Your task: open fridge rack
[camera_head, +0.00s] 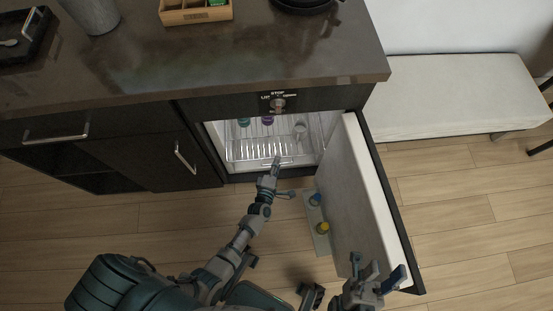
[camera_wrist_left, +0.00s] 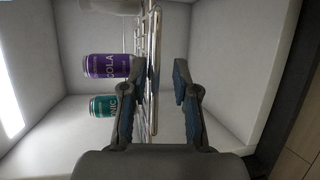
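The fridge (camera_head: 215,140) stands open under the counter, its door (camera_head: 362,195) swung out to the right. The wire rack (camera_head: 250,152) sits inside with several items on it. In the left wrist view the rack (camera_wrist_left: 153,60) appears edge-on, beside the left-hand finger, with a purple can (camera_wrist_left: 106,66) and a teal can (camera_wrist_left: 108,107) behind it. My left gripper (camera_head: 275,165) is at the rack's front edge; in its wrist view the fingers (camera_wrist_left: 158,85) are apart. Contact with the rack is unclear. My right gripper (camera_head: 376,272) is open and empty near the door's lower end.
The door holds small bottles with yellow (camera_head: 322,228) and blue caps on its shelf. A dark counter (camera_head: 190,60) with a wooden box (camera_head: 195,14) overhangs the fridge. A closed cabinet (camera_head: 160,160) is at left, a white bench (camera_head: 450,95) at right.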

